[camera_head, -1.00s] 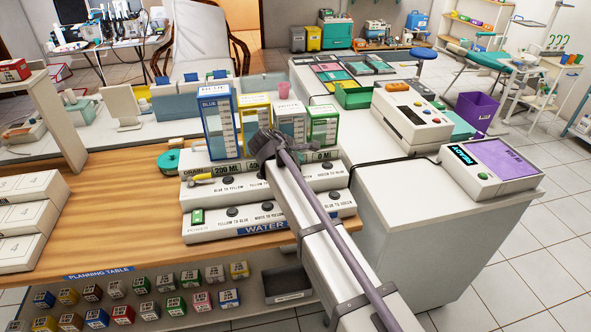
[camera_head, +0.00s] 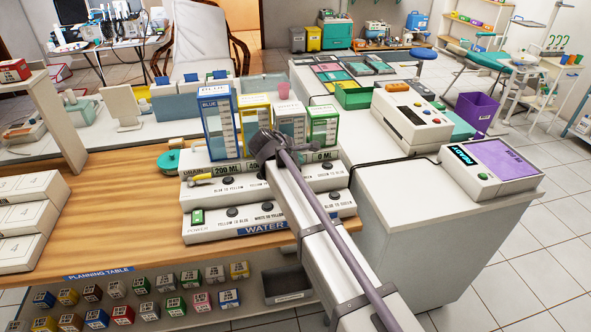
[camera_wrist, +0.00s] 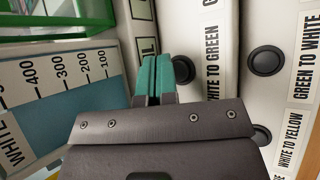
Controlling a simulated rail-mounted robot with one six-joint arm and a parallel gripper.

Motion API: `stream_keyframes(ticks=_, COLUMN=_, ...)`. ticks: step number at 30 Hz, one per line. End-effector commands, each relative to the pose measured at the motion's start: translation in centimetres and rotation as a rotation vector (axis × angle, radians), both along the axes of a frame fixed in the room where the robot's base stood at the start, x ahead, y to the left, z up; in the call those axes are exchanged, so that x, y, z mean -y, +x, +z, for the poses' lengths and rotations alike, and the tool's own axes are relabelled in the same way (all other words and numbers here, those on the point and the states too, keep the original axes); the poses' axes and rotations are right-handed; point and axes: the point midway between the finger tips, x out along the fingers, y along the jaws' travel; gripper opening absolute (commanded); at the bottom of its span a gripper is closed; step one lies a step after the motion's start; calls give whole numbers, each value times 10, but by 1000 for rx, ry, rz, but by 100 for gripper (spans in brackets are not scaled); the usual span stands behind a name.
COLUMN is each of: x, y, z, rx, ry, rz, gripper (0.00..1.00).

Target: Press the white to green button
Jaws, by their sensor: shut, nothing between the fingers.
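The water station (camera_head: 255,232) stands on the wooden table, with rows of black buttons. The white to green button (camera_wrist: 183,69) is a round black knob left of its vertical "WHITE TO GREEN" label (camera_wrist: 211,55) in the wrist view. My gripper (camera_wrist: 154,58) is shut and empty, its teal fingertips close beside this button and partly covering it. I cannot tell if they touch it. In the head view, my arm hides this button, and my wrist (camera_head: 266,146) is over the station's upper step. The white column (camera_head: 290,120) and green column (camera_head: 322,126) stand behind.
Other buttons lie close by, green to white (camera_wrist: 266,61) and white to yellow (camera_wrist: 261,134). The blue column (camera_head: 217,128) and yellow column (camera_head: 254,115) stand to the left.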

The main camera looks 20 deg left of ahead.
Motion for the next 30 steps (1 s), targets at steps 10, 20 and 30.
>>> stream_keyframes(ticks=10, x=0, y=0, z=0, rx=0, ry=0, rz=0, gripper=0)
stream_keyframes(ticks=20, x=0, y=0, z=-10, rx=0, ry=0, rz=0, gripper=0)
stream_keyframes(ticks=30, x=0, y=0, z=-9, rx=0, ry=0, rz=0, gripper=0)
